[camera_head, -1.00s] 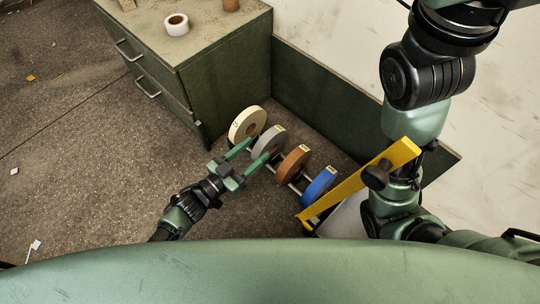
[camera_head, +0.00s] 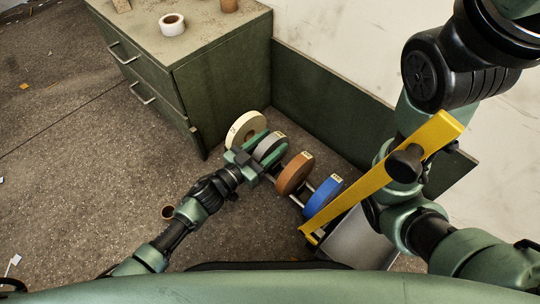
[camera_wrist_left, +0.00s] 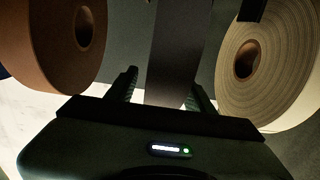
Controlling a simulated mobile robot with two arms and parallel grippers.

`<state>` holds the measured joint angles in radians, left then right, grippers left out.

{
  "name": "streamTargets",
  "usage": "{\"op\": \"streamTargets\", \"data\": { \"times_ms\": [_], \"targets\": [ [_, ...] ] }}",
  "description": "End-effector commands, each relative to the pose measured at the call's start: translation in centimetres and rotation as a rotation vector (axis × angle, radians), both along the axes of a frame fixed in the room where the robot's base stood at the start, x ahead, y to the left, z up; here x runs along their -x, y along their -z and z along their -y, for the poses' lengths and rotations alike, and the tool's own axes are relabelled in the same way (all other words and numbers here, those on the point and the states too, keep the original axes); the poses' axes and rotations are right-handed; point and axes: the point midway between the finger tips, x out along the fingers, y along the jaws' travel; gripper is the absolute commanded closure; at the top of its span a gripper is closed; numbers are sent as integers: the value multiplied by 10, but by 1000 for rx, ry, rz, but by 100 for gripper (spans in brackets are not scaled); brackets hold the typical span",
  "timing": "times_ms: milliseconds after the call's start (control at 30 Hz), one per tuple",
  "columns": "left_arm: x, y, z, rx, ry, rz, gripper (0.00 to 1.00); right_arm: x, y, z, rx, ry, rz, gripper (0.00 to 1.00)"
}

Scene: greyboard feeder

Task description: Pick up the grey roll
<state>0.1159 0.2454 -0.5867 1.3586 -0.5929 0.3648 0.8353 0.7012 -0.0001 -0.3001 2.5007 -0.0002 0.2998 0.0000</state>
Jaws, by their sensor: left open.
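The grey roll (camera_head: 277,136) stands on edge in a row of rolls on the feeder, between the cream roll (camera_head: 247,125) and the brown roll (camera_head: 295,173). My left gripper (camera_head: 270,144) is open, with its fingers either side of the grey roll. In the left wrist view, the grey roll's rim (camera_wrist_left: 177,50) runs between the two fingers (camera_wrist_left: 160,90), and I see no firm contact. The gripper hides part of the roll in the head view.
The blue roll (camera_head: 322,198) stands to the right, near a yellow bar (camera_head: 385,180). A green cabinet (camera_head: 210,70) stands close behind the cream roll, with a white tape roll (camera_head: 172,25) on top. A low green panel (camera_head: 315,95) runs behind the row. Floor at left is mostly clear.

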Motion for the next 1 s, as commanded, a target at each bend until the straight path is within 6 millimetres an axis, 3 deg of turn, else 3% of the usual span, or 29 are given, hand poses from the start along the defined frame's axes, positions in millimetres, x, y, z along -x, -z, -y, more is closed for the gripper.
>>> {"op": "streamTargets", "data": {
  "times_ms": [133,167,333,1000],
  "targets": [
    [0,-1,0,0,0,0,47,0,-1,0,0,0,0,64],
    [0,-1,0,0,0,0,53,0,-1,0,0,0,0,64],
    [0,-1,0,0,0,0,100,0,-1,0,0,0,0,64],
    [0,0,-1,0,0,-1,100,0,-1,0,0,0,0,64]
  ]
}}
